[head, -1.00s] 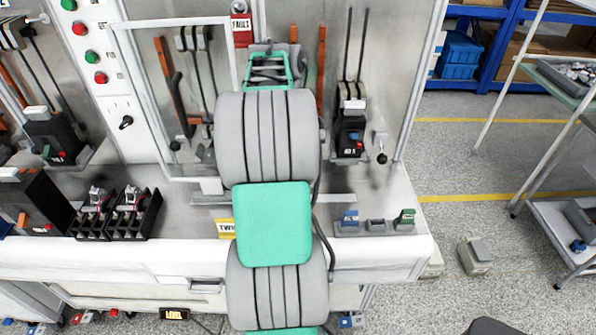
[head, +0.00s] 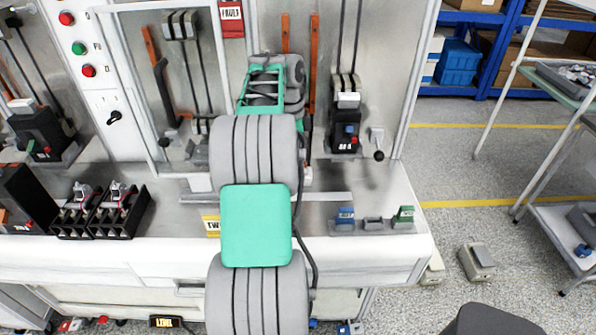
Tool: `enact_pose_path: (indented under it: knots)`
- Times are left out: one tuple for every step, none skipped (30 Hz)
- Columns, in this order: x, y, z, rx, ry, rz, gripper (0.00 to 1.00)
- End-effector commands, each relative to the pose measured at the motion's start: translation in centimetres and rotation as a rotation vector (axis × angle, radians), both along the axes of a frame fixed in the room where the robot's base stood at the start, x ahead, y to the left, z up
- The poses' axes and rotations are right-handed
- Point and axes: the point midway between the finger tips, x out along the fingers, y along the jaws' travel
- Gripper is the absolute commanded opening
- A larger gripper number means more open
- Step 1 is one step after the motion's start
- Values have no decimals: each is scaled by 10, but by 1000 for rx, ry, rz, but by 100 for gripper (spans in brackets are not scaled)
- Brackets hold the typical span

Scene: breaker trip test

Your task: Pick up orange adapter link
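Orange bars stand inside the cabinet: one upright bar (head: 314,65) just right of my arm, a shorter visible piece (head: 285,33) above the arm, and a tilted bar (head: 151,42) with a dark lower part farther left. I cannot tell which, if any, is the adapter link. My grey and green arm reaches into the middle bay and hides part of the cabinet and worktop. My gripper is not visible; the far end of the arm hides it.
A black breaker (head: 346,128) stands right of the arm. Black terminal blocks (head: 118,210) sit on the left worktop (head: 165,240).

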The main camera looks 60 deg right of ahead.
Motion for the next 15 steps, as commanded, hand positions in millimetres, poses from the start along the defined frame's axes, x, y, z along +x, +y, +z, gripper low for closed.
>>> enact_pose_path:
  knots:
    - [0, 0, 1, -1, 0, 0, 42]
    - [0, 0, 1, -1, 0, 0, 42]
    - [0, 0, 1, -1, 0, 0, 42]
    - [0, 0, 1, 0, 0, 1, 42]
    - [0, 0, 1, 0, 0, 1, 40]
    - [0, 0, 1, 0, 0, 1, 37]
    - [0, 0, 1, 0, 0, 1, 34]
    - [0, 0, 1, 0, 0, 1, 32]
    - [0, 0, 1, 0, 0, 1, 29]
    - [0, 0, 1, 0, 0, 1, 26]
    - [0, 0, 1, 0, 0, 1, 24]
    - [0, 0, 1, 0, 0, 1, 21]
    - [0, 0, 1, 0, 0, 1, 18]
    - [0, 0, 1, 0, 0, 1, 16]
    - [0, 0, 1, 0, 0, 1, 12]
